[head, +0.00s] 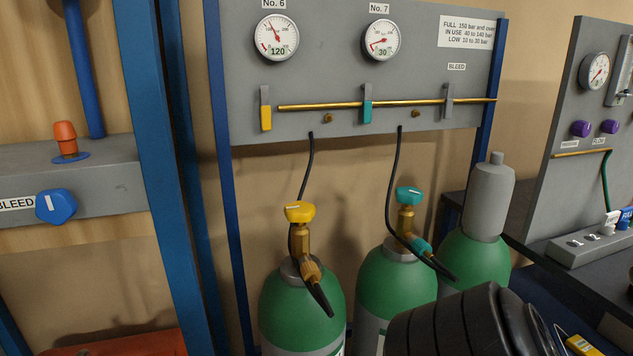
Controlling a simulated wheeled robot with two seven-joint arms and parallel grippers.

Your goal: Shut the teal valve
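A teal handwheel (409,195) tops the brass valve of the middle green cylinder (398,290), under gauge No. 7. A teal fitting (421,247) sits at that valve's side outlet, with a black hose end beyond it. On the panel above, a teal-handled lever (367,110) hangs down at the brass pipe (320,105). Whether the handwheel is open or shut cannot be told. Neither of my grippers shows. A black ribbed part, apparently of my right arm, covers the lower right and hides some of the cylinders.
A yellow handwheel (299,211) tops the left green cylinder (302,305). A capped cylinder (488,200) stands at the right. Gauge No. 6 (276,38) reads 120 and gauge No. 7 (381,40) reads 30. A blue post (172,180) stands left of the panel.

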